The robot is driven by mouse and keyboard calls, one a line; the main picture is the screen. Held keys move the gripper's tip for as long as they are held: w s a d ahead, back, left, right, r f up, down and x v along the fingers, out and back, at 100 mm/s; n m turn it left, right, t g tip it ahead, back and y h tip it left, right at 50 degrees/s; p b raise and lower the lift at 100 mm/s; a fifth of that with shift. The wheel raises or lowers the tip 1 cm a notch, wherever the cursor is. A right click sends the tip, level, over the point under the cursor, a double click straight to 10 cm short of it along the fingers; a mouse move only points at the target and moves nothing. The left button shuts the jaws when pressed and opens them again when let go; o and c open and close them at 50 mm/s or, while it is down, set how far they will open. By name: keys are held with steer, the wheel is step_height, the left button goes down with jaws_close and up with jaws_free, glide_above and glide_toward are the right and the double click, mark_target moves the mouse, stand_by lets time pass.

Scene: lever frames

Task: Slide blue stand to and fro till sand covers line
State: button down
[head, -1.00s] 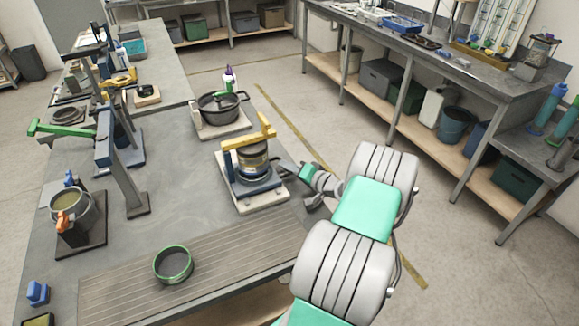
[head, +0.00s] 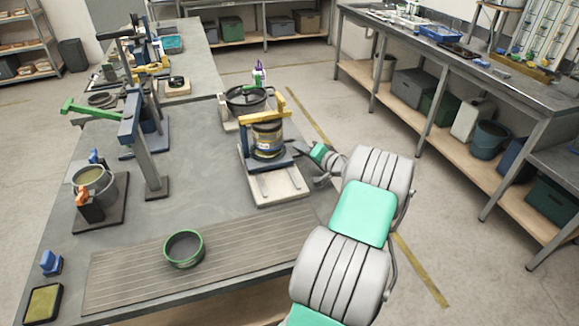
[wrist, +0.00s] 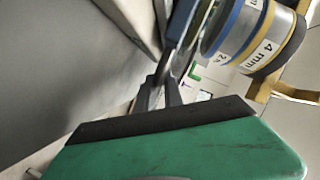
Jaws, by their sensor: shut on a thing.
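The blue stand (head: 270,164) sits on a pale base with two rails (head: 283,186), towards the base's far end; bare rails show at the near end. It carries a round stack of sieves (head: 267,138) under a yellow clamp frame (head: 245,130). The stack also shows in the wrist view (wrist: 255,45), with a "4 mm" label. My gripper (head: 303,148) is at the stand's right side. In the wrist view its dark fingers (wrist: 163,88) are closed on a narrow blue-grey bar (wrist: 183,30) of the stand. I cannot make out sand or a line.
A green-rimmed sieve (head: 184,248) lies on the ribbed mat (head: 120,277) in front. A blue lever post (head: 143,150) and a bucket (head: 93,183) are to the left. The tabletop between post and base is clear.

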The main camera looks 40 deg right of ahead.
steer(key=shift+w+d, duration=0.15)
steer(key=c, duration=1.7)
jaws_free()
steer(key=shift+w, duration=0.1)
steer(key=shift+o, duration=1.1)
steer(key=v, duration=0.8)
steer(key=shift+b, duration=0.4)
